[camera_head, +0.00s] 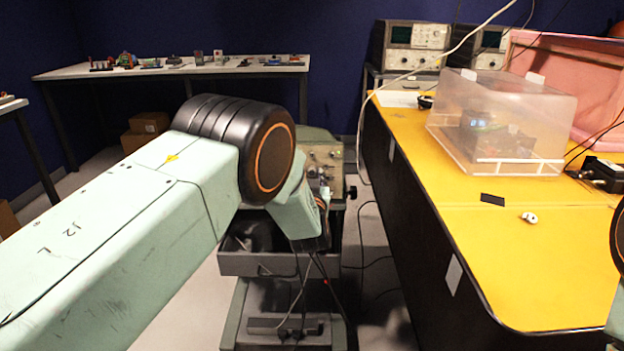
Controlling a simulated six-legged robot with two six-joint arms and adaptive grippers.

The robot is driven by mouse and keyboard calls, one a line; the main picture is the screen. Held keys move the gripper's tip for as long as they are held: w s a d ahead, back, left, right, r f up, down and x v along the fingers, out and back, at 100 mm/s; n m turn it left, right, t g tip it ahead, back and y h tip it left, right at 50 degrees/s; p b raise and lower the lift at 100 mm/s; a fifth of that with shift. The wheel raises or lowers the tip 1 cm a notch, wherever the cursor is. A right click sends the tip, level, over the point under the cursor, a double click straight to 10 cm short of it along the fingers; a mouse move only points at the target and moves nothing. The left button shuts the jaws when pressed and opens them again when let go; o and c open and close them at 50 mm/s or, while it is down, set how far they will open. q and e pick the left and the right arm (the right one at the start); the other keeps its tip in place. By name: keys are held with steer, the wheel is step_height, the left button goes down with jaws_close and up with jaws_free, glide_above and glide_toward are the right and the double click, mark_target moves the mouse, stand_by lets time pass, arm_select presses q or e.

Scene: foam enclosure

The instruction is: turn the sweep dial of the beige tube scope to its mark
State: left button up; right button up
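A grey-beige instrument with a panel of small knobs (325,154), which looks like the tube scope, sits on a cart in the middle. My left arm comes in from the left and hides most of its front. My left gripper (322,190) is at the lower part of this panel, mostly behind my own wrist. Its fingers are small and dark, and I cannot tell whether they are open or touch a knob. The sweep dial and its mark cannot be made out. My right gripper is not in view; only a bit of my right arm shows at the right edge.
A yellow-topped bench (530,260) fills the right, with a clear plastic cover (500,118) and a small white part (529,217). Two more scopes (412,45) stand behind. The cart's open drawer (262,264) and hanging cables are below my wrist. A back table (170,70) holds small objects.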

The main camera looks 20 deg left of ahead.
arm_select(q)
steer(key=shift+d+r, duration=0.1)
jaws_close()
steer(key=shift+m, duration=0.5)
steer(key=shift+m+h+p, duration=0.25)
steer(key=shift+m+h, duration=0.45)
steer(key=shift+m, duration=0.9)
steer(key=shift+m+h+p, duration=0.25)
steer(key=shift+m+h, duration=0.45)
steer(key=shift+m, duration=0.9)
jaws_free()
steer(key=shift+s, duration=0.1)
